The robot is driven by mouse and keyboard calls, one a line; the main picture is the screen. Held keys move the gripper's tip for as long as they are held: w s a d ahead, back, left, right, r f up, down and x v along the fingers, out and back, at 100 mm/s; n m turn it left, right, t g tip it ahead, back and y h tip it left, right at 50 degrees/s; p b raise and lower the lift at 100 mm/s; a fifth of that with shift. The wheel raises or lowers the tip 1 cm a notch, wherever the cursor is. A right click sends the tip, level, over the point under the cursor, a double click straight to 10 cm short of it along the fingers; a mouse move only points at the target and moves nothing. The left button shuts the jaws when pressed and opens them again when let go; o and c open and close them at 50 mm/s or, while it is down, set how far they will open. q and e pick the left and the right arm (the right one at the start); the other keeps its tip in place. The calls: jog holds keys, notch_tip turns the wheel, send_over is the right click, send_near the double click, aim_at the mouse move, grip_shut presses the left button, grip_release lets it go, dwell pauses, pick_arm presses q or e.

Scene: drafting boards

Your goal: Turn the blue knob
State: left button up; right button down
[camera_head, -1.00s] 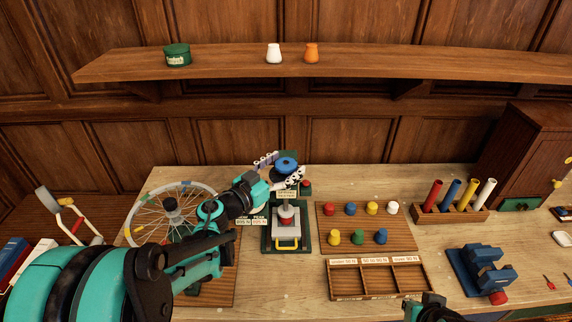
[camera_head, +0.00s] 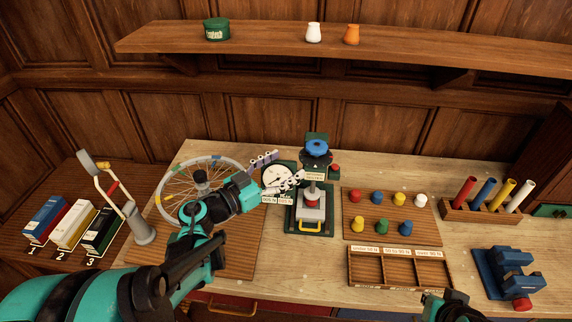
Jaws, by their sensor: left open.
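The blue knob (camera_head: 317,148) sits on top of a dark upright press-like device, which stands on a green base (camera_head: 298,221) at the middle of the bench. My left gripper (camera_head: 280,172) is open and empty, just left of the device and a little below the knob, apart from it. Its fingers overlap the round white dial (camera_head: 277,178) in the picture. Part of my right arm (camera_head: 447,306) shows at the bottom edge; its fingertips are not clear.
A board of coloured pegs (camera_head: 410,228) and a sectioned tray (camera_head: 382,287) lie right of the device. A spoked wheel (camera_head: 176,200) stands left, near my left arm. A blue vise (camera_head: 505,274) and a tube rack (camera_head: 470,216) are farther right.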

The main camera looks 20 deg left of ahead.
aim_at(317, 145)
pick_arm(q)
jog(key=w+d+n+y, duration=0.1)
jog(key=w+d+n+t+y, duration=0.1)
jog(key=d+y, duration=0.1)
jog(key=w+d+n+y+p, duration=0.1)
jog(key=w, duration=0.1)
jog(key=shift+d+r, duration=0.25)
jog(key=shift+d, duration=0.15)
jog(key=shift+d+n+t+y, duration=0.4)
jog(key=shift+n+y, duration=0.1)
jog(key=shift+y, duration=0.5)
jog(key=n+y, duration=0.1)
jog(key=s+y, duration=0.1)
jog(key=shift+d+n+y, duration=0.2)
jog(key=shift+n+y, duration=0.2)
jog(key=w, duration=0.2)
jog(key=w+b, duration=0.1)
jog(key=w, duration=0.3)
jog(key=shift+w+a, duration=0.3)
jog(key=shift+w, duration=0.55)
pick_arm(e)
jog(key=shift+w+a+f, duration=0.2)
jog(key=shift+w, duration=0.3)
pick_arm(q)
jog(key=c, duration=1.2)
